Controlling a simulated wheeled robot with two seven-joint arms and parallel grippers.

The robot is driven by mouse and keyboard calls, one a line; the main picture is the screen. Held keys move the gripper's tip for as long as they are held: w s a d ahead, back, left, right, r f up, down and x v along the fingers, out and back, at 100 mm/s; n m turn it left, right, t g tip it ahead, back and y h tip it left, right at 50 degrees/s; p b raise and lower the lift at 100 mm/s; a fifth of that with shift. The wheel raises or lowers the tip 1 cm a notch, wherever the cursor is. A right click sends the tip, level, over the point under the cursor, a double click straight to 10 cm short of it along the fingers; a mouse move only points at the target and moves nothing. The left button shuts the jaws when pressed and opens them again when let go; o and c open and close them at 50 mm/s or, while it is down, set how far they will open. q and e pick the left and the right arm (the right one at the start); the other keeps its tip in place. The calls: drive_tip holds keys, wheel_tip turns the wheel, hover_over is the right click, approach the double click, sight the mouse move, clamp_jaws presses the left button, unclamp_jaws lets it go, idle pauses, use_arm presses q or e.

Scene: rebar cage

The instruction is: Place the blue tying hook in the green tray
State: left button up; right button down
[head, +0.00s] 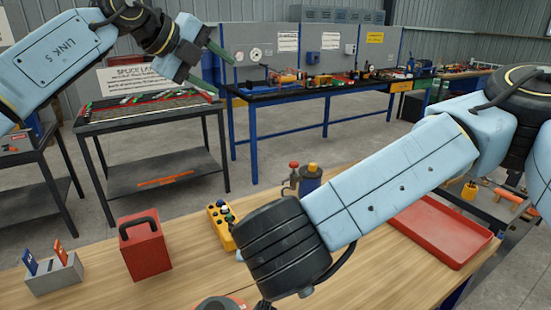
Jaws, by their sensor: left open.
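I cannot make out a blue tying hook or a green tray in the head view. My left gripper (225,79) is at the upper left, raised in the air. Its two dark fingers are apart, with nothing between them. It is well away from the wooden table (190,272). My right arm crosses from the right and covers the middle of the table. Its gripper is not visible beyond the black wrist at the bottom edge.
On the table are a red tray (440,232), a red box with a black handle (145,250), a grey holder (55,275) with blue and orange pieces, a yellow button box (219,226) and a blue bottle (310,180). Workbenches (330,85) stand behind.

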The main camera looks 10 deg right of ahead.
use_arm(q)
drive_tip(key=s+d+f+m+g+y, duration=0.3)
drive_tip(key=s+d+f+m+g, duration=0.15)
drive_tip(key=s, duration=0.45)
drive_tip(key=s+d+f+m+g+y, duration=0.35)
drive_tip(key=s+d+f, duration=0.2)
drive_tip(key=s, duration=0.35)
drive_tip(key=shift+t, duration=0.4)
drive_tip(key=x, duration=1.2)
drive_tip(key=shift+s+a+f, duration=0.2)
drive_tip(key=shift+s+f, duration=0.1)
